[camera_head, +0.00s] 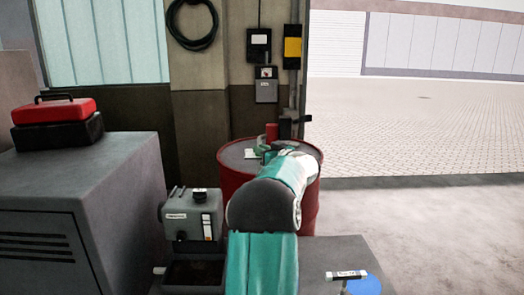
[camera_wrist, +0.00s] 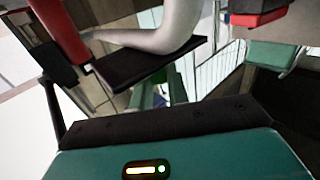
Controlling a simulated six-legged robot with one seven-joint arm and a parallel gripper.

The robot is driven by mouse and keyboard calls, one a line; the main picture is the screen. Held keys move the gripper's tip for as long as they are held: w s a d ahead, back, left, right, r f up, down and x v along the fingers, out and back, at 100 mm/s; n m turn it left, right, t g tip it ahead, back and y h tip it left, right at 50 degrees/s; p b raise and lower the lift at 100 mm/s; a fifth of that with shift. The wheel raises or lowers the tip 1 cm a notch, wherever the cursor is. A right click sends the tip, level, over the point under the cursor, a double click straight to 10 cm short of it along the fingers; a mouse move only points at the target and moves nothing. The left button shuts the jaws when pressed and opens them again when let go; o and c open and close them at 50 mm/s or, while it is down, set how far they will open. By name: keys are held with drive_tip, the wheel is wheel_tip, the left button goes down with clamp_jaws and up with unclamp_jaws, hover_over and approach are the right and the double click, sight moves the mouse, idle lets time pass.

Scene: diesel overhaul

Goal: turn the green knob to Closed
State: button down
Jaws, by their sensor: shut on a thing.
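A small green part (camera_head: 261,149), which seems to be the green knob, shows on top of the red drum at the end of my arm. My gripper (camera_wrist: 159,92) is shut on this green piece, which I take to be the knob. My arm hides much of the spot in the head view. No Closed mark can be read, and the knob's angle cannot be told.
The red drum (camera_head: 229,178) stands before the wall. A red cylinder (camera_head: 271,132) rises close behind the gripper; a dark plate (camera_wrist: 150,66) and grey tube (camera_wrist: 165,38) are near it in the wrist view. A grey cabinet (camera_head: 100,190) stands left; open floor lies right.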

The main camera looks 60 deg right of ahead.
drive_tip(key=shift+f, duration=0.1)
idle(0.4)
drive_tip(key=c, duration=1.4)
unclamp_jaws()
drive_tip(key=shift+w, duration=0.1)
drive_tip(key=shift+o, duration=0.2)
drive_tip(key=v, duration=1.4)
drive_tip(key=shift+d, duration=0.2)
